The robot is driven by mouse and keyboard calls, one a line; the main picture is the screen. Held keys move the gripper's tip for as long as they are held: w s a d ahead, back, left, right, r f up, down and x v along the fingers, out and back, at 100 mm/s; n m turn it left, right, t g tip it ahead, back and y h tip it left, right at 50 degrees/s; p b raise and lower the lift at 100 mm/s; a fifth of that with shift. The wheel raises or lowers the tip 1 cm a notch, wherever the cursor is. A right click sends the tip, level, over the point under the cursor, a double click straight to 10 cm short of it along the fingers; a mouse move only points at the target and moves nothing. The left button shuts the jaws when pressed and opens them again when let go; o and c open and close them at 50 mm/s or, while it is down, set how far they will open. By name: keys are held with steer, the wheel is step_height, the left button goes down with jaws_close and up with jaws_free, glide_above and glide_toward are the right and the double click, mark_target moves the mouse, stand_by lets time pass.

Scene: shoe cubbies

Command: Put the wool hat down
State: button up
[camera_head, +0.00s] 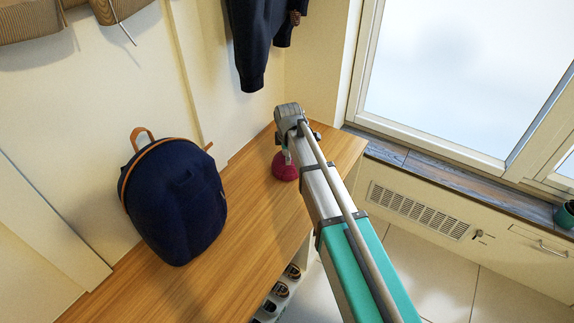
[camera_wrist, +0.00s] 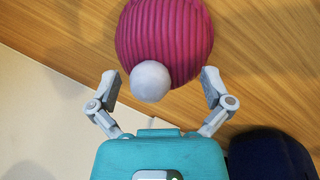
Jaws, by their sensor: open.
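The wool hat (camera_head: 285,166) is dark pink, ribbed, and rests on the wooden bench top (camera_head: 255,215), near its far right end. My arm partly hides it in the head view. In the wrist view the hat (camera_wrist: 165,32) fills the top middle, with a white pompom (camera_wrist: 150,81) toward my gripper. My gripper (camera_wrist: 160,88) is open, with its fingers spread to either side of the pompom. The fingertips show clear of the hat. In the head view my gripper is mostly hidden behind my arm.
A navy backpack (camera_head: 175,200) stands on the bench to the left. A dark jacket (camera_head: 262,40) hangs on the wall above. Shoes (camera_head: 281,289) sit in cubbies below the bench. A window sill (camera_head: 430,172) runs along the right.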

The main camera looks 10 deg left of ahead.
steer(key=c, duration=1.3)
steer(key=shift+r, duration=0.2)
step_height(320, 180, up, 2)
steer(key=shift+r+p, duration=0.1)
steer(key=shift+p, duration=1.15)
jaws_close()
steer(key=s+d+r+p, duration=0.8)
steer(key=d+r+p, duration=0.2)
steer(key=d, duration=0.1)
steer(key=shift+s+r, duration=0.25)
steer(key=shift+d, duration=0.1)
